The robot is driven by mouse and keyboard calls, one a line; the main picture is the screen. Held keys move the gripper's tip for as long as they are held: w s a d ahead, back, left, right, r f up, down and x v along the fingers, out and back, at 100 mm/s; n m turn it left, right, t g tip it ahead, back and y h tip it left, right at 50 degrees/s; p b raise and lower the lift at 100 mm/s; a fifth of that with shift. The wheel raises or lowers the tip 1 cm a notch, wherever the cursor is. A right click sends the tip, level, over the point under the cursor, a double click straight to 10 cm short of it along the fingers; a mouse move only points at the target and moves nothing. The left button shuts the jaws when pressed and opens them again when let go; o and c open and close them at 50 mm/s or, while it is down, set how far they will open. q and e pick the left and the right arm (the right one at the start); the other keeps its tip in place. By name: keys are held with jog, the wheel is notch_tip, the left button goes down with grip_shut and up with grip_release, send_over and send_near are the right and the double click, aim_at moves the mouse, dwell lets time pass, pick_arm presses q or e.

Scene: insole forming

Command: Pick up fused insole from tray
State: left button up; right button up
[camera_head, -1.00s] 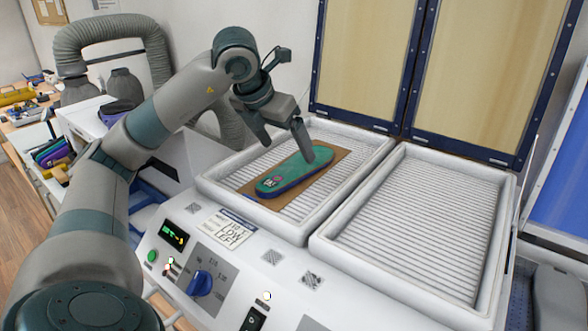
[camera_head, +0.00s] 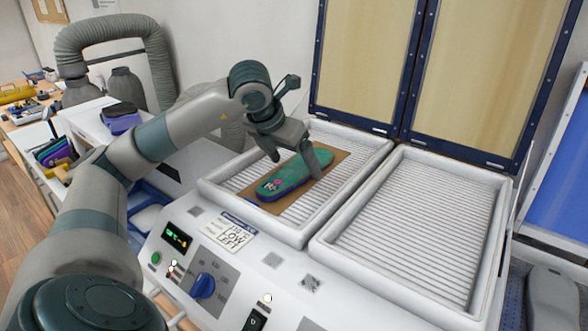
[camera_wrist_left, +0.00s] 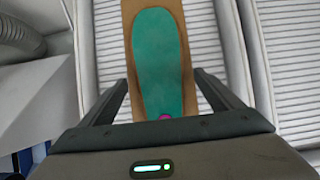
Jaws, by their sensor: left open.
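The fused insole (camera_head: 287,180) is green on top with a blue edge and a pink mark near its front end. It lies on a brown sheet (camera_head: 331,160) in the left tray (camera_head: 222,200) of the machine. My left gripper (camera_head: 296,170) is open over the insole, its fingers on either side of it. In the left wrist view the insole (camera_wrist_left: 160,65) lies between the two open fingers (camera_wrist_left: 162,90), with a gap to each. Whether the fingertips touch the sheet cannot be told.
The empty right tray (camera_head: 415,225) has a ribbed floor. Raised lid panels (camera_head: 365,60) stand behind both trays. The control panel with a blue knob (camera_head: 202,285) lies in front. A grey hose (camera_head: 110,35) is at the back left.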

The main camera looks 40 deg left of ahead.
pick_arm(q)
jog(key=shift+w+f, duration=0.2)
jog(key=shift+f, duration=0.2)
dwell(0.6)
jog(key=c, duration=1.1)
